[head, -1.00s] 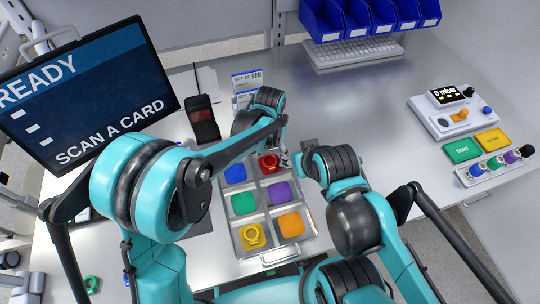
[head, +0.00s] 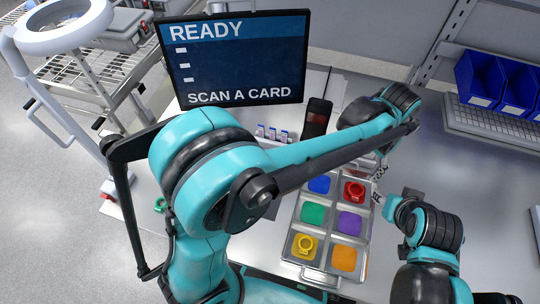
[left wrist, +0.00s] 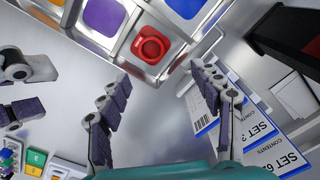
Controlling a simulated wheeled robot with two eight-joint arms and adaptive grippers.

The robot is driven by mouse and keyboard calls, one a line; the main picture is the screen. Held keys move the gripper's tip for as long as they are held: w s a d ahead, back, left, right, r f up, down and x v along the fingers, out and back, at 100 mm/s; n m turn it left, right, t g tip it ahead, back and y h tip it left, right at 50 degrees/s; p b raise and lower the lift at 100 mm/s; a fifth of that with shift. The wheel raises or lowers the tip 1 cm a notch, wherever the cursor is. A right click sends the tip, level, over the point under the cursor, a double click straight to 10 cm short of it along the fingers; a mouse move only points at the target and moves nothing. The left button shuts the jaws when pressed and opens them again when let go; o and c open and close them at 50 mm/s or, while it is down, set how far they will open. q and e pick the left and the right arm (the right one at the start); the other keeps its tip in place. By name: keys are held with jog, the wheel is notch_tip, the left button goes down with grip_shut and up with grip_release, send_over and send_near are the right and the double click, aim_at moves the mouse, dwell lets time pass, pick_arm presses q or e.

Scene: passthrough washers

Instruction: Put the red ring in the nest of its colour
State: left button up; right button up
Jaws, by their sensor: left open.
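The red ring (head: 354,190) lies on the red pad in the back right compartment of the metal tray (head: 292,254); it also shows in the left wrist view (left wrist: 150,45). My left gripper (left wrist: 163,88) is open and empty, its two fingers wide apart, with the ring beyond the fingertips and not touched. In the head view my left gripper (head: 379,171) is just right of the ring, partly hidden by my own arm. My right gripper (head: 386,200) is beside the tray's right edge; its fingers are too small and overlapped to judge.
The tray's other compartments have blue, green, purple, yellow and orange pads. A yellow ring (head: 305,244) lies on the yellow one. A monitor (head: 233,58) and a dark handheld device (head: 317,117) stand behind. Set cards (left wrist: 236,116) lie near my left gripper. Blue bins (head: 480,78) are at the right.

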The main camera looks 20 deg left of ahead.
pick_arm(q)
jog(key=s+a+r+n+t+h, duration=0.1)
jog(key=a+r+n, duration=0.15)
jog(key=a, duration=0.55)
jog(key=s+a+r+n+t, duration=0.1)
jog(key=s+a+r+t, duration=0.15)
jog(key=a, duration=0.55)
jog(key=s+a+n+t, duration=0.1)
jog(key=s+a+n, duration=0.1)
jog(key=a, duration=0.4)
jog(key=s+a+f+n+t+y, duration=0.1)
jog(key=s+a+n+t, duration=0.1)
jog(key=s+a, duration=0.3)
jog(key=shift+s+a, duration=0.3)
jog(key=shift+a, duration=0.75)
jog(key=shift+f+n, duration=0.15)
jog(key=shift+n, duration=0.1)
